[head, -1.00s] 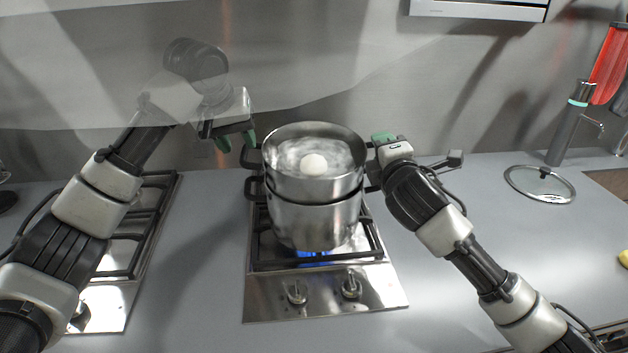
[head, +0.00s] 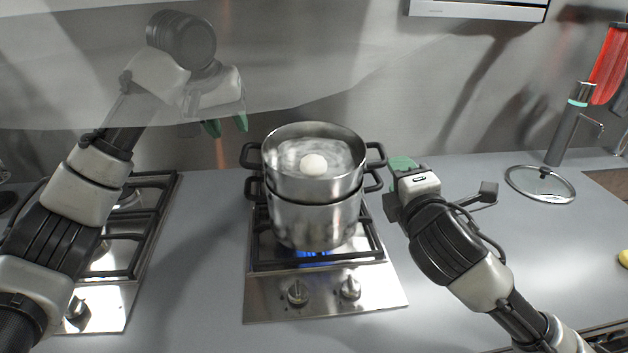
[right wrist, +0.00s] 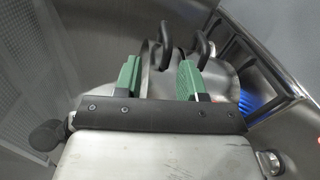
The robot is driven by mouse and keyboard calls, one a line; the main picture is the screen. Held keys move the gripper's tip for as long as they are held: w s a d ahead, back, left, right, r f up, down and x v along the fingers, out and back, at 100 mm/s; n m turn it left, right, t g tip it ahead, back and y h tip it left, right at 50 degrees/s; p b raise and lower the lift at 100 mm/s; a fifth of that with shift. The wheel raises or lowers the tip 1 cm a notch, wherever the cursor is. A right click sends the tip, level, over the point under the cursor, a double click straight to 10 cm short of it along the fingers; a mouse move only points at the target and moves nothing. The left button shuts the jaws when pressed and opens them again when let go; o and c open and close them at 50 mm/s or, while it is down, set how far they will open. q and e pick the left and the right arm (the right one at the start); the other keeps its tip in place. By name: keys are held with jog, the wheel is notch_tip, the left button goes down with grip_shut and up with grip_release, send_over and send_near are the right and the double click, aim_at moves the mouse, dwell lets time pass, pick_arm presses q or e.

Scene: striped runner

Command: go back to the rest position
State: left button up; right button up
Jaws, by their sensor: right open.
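My left gripper (head: 227,126) hangs in the air to the upper left of the stacked pots, its green fingers apart and nothing between them. My right gripper (head: 402,163) is just right of the pots' right handles, apart from them. In the right wrist view its green fingers (right wrist: 158,78) are spread and empty, with the two black handles beyond them. The upper steel pot (head: 290,185) sits in the lower steel pot (head: 315,225). A white round thing, like an egg (head: 314,165), is in the upper pot's water.
The pots stand on a gas hob (head: 325,290) with a blue flame (head: 314,253) lit. A second hob (head: 125,240) lies at left. The counter (head: 440,310) between is mostly clear.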

jog(key=shift+s+d, duration=0.15)
jog(key=shift+s, duration=0.9)
